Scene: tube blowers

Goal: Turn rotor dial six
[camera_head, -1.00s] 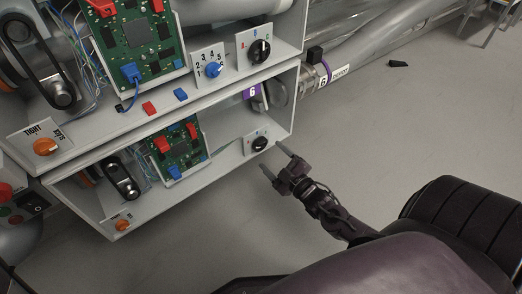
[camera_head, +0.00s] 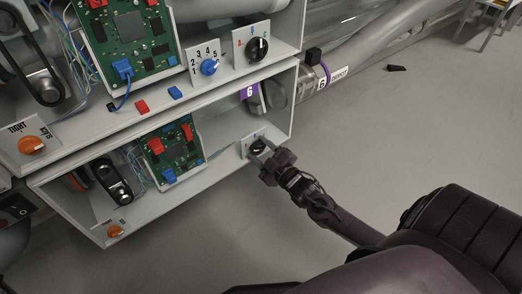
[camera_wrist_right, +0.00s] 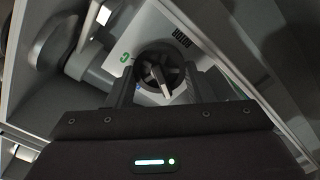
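The rotor dial (camera_head: 257,146) is a black round knob on a small white panel at the right end of the lower compartment. A purple label marked 6 (camera_head: 249,92) shows above it in that compartment. My right gripper (camera_head: 262,150) is at this dial, its two fingers apart and pointing at the panel. In the right wrist view, the dial (camera_wrist_right: 160,72) with its pale pointer lies between the open fingertips (camera_wrist_right: 160,85), and the word ROTOR is on the panel beside it. I cannot tell whether the fingers touch the knob. My left gripper is not in view.
The upper compartment has another black dial (camera_head: 257,48), a blue numbered dial (camera_head: 210,67) and an orange dial (camera_head: 32,145). The lower compartment holds a green circuit board (camera_head: 173,150) and a smaller orange dial (camera_head: 116,231).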

